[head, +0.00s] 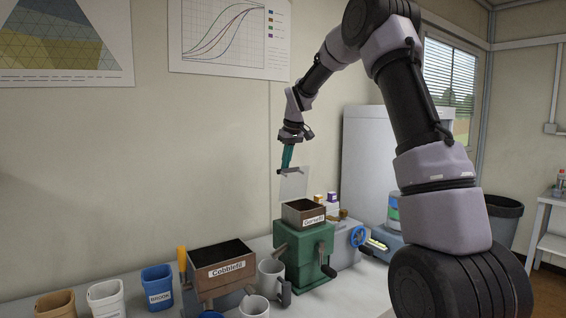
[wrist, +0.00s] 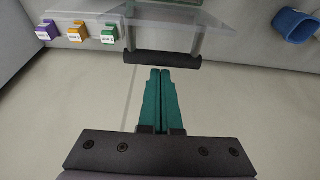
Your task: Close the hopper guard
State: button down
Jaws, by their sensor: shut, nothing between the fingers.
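The hopper guard (head: 293,187) is a clear panel standing up at the back of the small brown hopper (head: 304,212) on a green machine (head: 305,253). The hopper's top is open and dark material shows inside. In the wrist view the clear guard (wrist: 170,38) carries a dark handle bar (wrist: 162,60) across its edge. My gripper (head: 286,166) is above the hopper at the guard's upper edge. Its teal fingers are shut and empty. In the wrist view the fingertips (wrist: 161,71) lie just below the bar; I cannot tell whether they touch it.
A second brown hopper (head: 222,267), labelled Cobblefil, stands to the left. White mugs (head: 271,276), a blue cup (head: 157,286) and other cups stand on the bench. A crank is on the green machine's side. The wall is close behind.

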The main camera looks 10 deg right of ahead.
dwell(0.4)
jog(key=shift+s+d+r+t, duration=0.1)
jog(key=shift+s+d+t, duration=0.1)
jog(key=shift+s+t, duration=0.15)
